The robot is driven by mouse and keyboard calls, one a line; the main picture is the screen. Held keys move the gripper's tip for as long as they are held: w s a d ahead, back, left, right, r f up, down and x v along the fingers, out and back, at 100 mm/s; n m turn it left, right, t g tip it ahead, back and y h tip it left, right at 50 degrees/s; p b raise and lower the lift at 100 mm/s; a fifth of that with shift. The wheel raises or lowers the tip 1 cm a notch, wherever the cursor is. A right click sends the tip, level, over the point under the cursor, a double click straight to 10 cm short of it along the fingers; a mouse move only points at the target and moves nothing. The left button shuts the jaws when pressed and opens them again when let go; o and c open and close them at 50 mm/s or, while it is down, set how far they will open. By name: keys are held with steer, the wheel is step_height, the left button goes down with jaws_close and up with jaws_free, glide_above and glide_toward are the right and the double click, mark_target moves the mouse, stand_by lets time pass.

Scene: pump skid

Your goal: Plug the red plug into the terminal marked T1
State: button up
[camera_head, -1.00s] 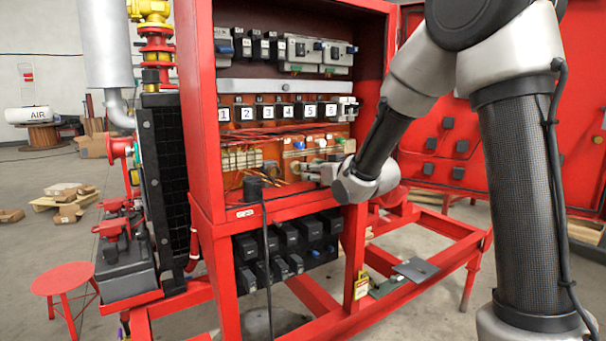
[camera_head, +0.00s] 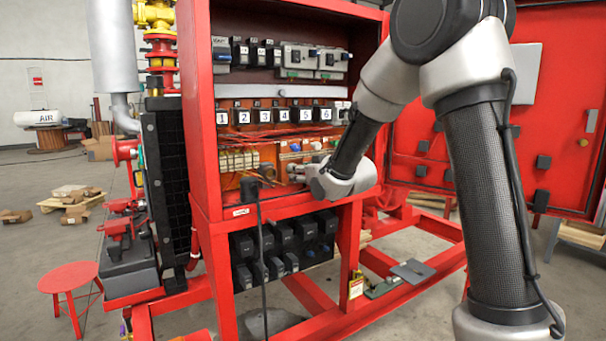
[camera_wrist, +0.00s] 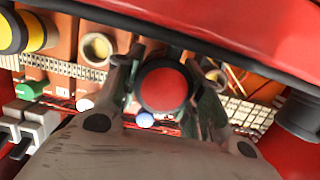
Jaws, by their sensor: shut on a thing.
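My gripper (camera_head: 296,172) reaches into the lower part of the open red cabinet. In the wrist view its fingers (camera_wrist: 165,95) are shut on the red plug (camera_wrist: 165,88), seen as a round red face with a dark rim. The plug cannot be made out in the head view. To its left in the wrist view are a cream-ringed round socket (camera_wrist: 97,48) and a yellow-ringed one (camera_wrist: 12,32). I cannot read a T1 mark on either. The plug's far end is hidden, so I cannot tell whether it touches a terminal.
The red cabinet (camera_head: 203,120) frames the workspace, with its front edge close above my fingers in the wrist view. A black fitting (camera_head: 250,188) with a hanging cable (camera_head: 262,250) is left of my gripper. Numbered breakers (camera_head: 265,116) line the row above.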

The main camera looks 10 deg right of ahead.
steer(key=shift+r+x, duration=0.15)
steer(key=shift+x, duration=0.7)
steer(key=shift+r+x, duration=0.15)
steer(key=shift+x, duration=0.7)
stand_by(0.8)
steer(key=o, duration=1.1)
steer(key=v, duration=1.2)
steer(key=shift+d, duration=0.1)
